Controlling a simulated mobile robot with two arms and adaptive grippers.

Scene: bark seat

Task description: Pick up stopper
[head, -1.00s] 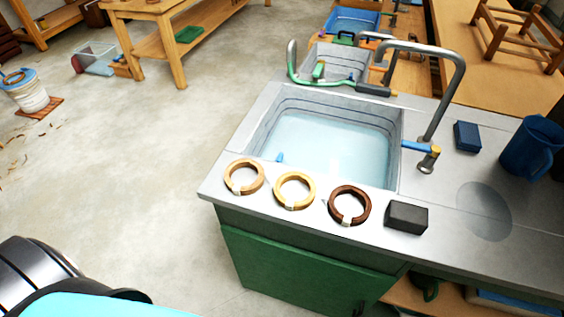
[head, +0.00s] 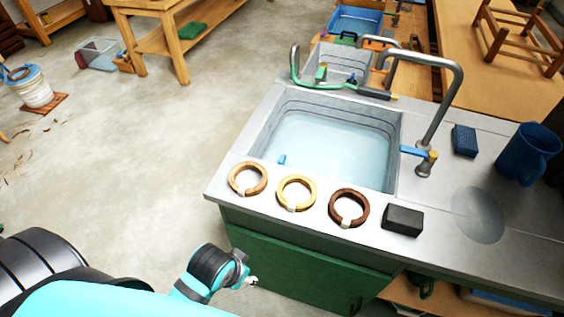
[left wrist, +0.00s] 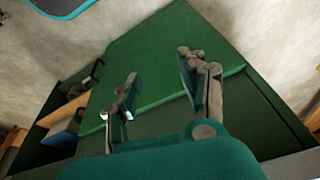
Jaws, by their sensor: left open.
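A small blue piece (head: 282,159), which looks like the stopper, shows in the sink basin (head: 256,140) near its left wall; it is too small to tell whether it floats or rests on the bottom. My left gripper (head: 251,282) is low in front of the green cabinet below the sink, well below the counter edge. In the left wrist view my left gripper (left wrist: 157,68) has its two fingers spread, with nothing between them and the green cabinet panel (left wrist: 165,45) behind. My right gripper is in neither view.
Three wooden rings (head: 248,179) and a dark block (head: 403,220) line the counter's front edge. A blue sponge (head: 464,140) and blue mug (head: 529,152) stand at right. Floor to the left is open.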

